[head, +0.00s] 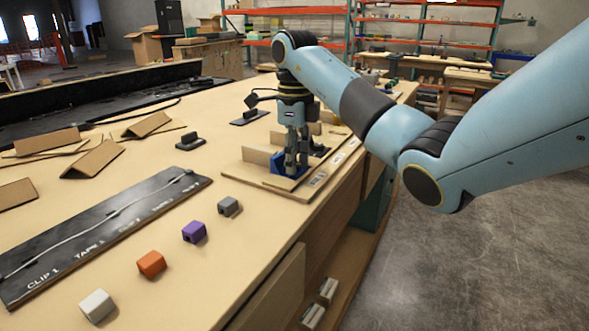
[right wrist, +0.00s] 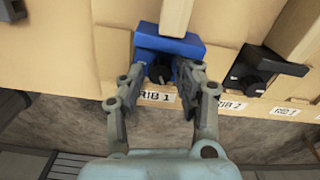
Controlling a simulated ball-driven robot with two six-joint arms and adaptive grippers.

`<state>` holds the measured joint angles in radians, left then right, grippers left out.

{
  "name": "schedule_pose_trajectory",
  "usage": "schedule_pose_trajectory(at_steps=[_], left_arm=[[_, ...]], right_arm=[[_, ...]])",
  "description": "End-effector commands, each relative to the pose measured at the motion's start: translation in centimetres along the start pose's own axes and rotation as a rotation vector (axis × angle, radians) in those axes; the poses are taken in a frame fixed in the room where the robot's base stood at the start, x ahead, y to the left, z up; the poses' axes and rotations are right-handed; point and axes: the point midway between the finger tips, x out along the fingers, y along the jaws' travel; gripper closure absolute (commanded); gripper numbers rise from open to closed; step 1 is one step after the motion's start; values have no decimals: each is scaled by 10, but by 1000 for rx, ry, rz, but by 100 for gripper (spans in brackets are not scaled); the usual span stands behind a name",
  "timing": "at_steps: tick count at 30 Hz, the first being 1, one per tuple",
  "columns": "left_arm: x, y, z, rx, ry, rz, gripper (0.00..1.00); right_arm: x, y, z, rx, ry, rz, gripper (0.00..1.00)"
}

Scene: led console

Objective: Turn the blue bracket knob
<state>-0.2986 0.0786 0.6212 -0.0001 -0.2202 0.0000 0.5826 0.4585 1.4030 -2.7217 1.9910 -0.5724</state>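The blue bracket (right wrist: 180,44) sits at the base of a wooden rib on the board, above the label "RIB 1" in the right wrist view. In the head view the blue bracket (head: 277,165) is partly hidden by my gripper. Its dark knob (right wrist: 159,72) faces the right wrist camera. My right gripper (right wrist: 160,76) is open, with one finger on each side of the knob. I cannot tell whether either finger touches it. In the head view my right gripper (head: 296,165) points down at the bracket. My left gripper is not in view.
A black bracket (right wrist: 262,70) stands to the right at "RIB 2". Small blocks, white (head: 97,306), orange (head: 151,264), purple (head: 194,232) and grey (head: 228,206), lie along the table's near side. A black clip board (head: 100,230) lies left of them.

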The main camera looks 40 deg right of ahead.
Motion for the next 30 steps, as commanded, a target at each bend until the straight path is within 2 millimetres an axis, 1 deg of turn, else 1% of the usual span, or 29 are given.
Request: schedule_pose_trajectory(at_steps=[6, 8, 14, 15, 23, 30], left_arm=[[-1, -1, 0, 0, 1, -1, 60], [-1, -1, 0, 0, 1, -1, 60], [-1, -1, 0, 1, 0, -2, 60], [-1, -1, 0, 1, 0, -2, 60], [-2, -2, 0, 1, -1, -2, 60], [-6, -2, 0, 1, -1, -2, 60]], right_arm=[[-1, 0, 0, 0, -1, -1, 66], [-1, 0, 0, 0, -1, -1, 72], [0, 0, 0, 0, -1, -1, 99], [0, 0, 0, 0, -1, -1, 100], [-1, 0, 0, 18, -1, -1, 100], [-2, 0, 0, 119, -1, -1, 100]])
